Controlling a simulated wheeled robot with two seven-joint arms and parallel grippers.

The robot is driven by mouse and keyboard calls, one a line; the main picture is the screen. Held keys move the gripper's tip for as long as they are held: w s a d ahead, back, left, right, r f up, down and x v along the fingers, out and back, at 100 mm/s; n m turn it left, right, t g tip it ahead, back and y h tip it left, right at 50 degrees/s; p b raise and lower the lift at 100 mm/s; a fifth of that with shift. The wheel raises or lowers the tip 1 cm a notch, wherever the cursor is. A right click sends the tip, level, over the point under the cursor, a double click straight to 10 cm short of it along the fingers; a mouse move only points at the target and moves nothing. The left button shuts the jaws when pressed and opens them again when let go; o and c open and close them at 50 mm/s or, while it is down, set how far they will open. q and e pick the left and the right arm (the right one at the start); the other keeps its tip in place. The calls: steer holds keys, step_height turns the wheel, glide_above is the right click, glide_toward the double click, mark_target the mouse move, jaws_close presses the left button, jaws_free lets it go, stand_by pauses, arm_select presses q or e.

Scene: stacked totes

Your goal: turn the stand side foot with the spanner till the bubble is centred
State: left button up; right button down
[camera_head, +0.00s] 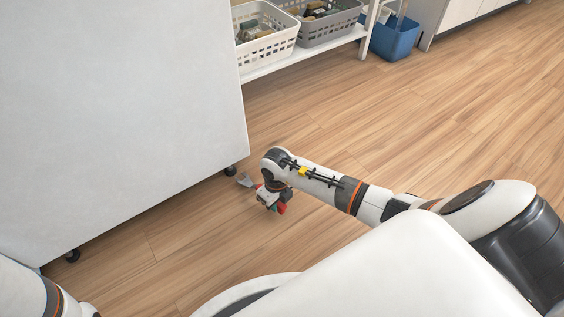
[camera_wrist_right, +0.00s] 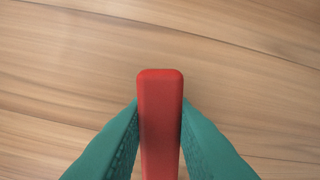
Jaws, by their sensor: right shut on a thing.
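My right gripper (camera_head: 270,202) is low over the floor beside the white cabinet (camera_head: 120,110). It is shut on the red handle of the spanner (camera_wrist_right: 160,120), which stands between the teal fingers in the right wrist view. In the head view the spanner's grey head (camera_head: 244,180) points up-left, close to the black foot (camera_head: 231,170) at the cabinet's right corner. I cannot tell whether it touches that foot. Another black foot (camera_head: 72,256) shows at the lower left. No bubble is in view. My left gripper is out of view.
A white shelf stand beyond the cabinet holds a white basket (camera_head: 270,48) and a grey basket (camera_head: 330,35) with items in them. A blue bucket (camera_head: 396,40) stands on the floor at the back. The wooden floor (camera_head: 440,120) to the right is clear.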

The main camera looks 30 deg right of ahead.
steer(key=shift+w+a+b, duration=0.2)
steer(key=shift+w+b, duration=0.2)
steer(key=shift+w, duration=0.5)
steer(key=shift+w+a+b, duration=0.25)
steer(key=shift+w+b, duration=0.15)
steer(key=shift+w, duration=0.45)
steer(key=shift+w+a+b, duration=0.2)
steer(key=shift+w+b, duration=0.2)
steer(key=shift+w, duration=0.5)
steer(key=shift+w+d+n+b, duration=0.3)
steer(key=shift+d+n, duration=0.25)
steer(key=shift+d, duration=0.25)
steer(key=shift+w+d+n+b, duration=0.2)
steer(key=shift+w+d+n, duration=0.1)
steer(key=shift+d+n, duration=0.35)
steer(key=shift+d, duration=0.1)
steer(key=shift+w+d+n+b, duration=0.4)
steer(key=shift+d+n+b, duration=0.1)
steer(key=shift+d, duration=0.2)
steer(key=shift+w+d+n+b, duration=0.4)
steer(key=shift+d+n+b, duration=0.1)
steer(key=shift+d, duration=0.2)
steer(key=shift+s+r, duration=0.1)
